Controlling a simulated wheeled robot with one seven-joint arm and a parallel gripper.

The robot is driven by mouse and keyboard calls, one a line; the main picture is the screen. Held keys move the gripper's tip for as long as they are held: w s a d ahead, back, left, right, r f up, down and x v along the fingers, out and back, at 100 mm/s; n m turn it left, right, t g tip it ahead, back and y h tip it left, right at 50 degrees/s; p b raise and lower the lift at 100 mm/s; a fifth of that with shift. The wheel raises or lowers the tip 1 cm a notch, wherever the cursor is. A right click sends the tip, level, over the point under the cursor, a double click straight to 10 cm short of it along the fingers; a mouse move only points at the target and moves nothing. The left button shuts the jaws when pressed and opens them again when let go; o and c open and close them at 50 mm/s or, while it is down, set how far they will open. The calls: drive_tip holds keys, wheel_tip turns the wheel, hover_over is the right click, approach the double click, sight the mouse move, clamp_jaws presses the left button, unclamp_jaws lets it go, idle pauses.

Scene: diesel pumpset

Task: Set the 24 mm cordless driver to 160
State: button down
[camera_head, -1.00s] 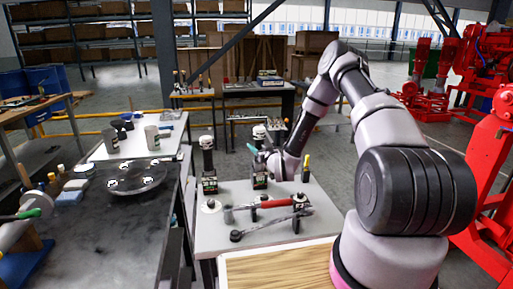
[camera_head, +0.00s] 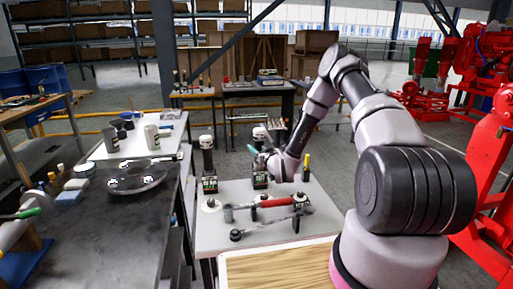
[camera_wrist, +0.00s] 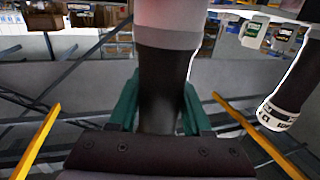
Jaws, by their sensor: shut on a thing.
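Two dark upright drivers with pale caps stand at the back of the grey table. My gripper (camera_head: 262,154), with green fingers, is at the right-hand driver (camera_head: 259,134). In the wrist view, the teal fingers (camera_wrist: 158,108) are shut on both sides of a dark cylindrical body (camera_wrist: 163,78) with a pale grey band above it. The left-hand driver (camera_head: 207,155) stands free. In the wrist view, a driver with a white marked ring (camera_wrist: 282,108) shows at the right, apart from the fingers. The markings are too small to read, so I cannot tell which driver is 24 mm.
A red-handled torque wrench (camera_head: 272,202) and a dark wrench (camera_head: 270,223) lie in front on the grey table (camera_head: 215,240). A yellow-topped tool (camera_head: 306,165) stands to the right. A dark bench (camera_head: 120,235) is at the left, red machinery (camera_head: 490,150) at the right.

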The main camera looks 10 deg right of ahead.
drive_tip(key=shift+f, duration=0.5)
drive_tip(key=shift+c, duration=1.3)
unclamp_jaws()
drive_tip(key=shift+f, duration=0.1)
drive_tip(key=shift+s, duration=0.1)
drive_tip(key=v, duration=1)
drive_tip(key=shift+s, duration=0.3)
drive_tip(key=shift+d, duration=0.1)
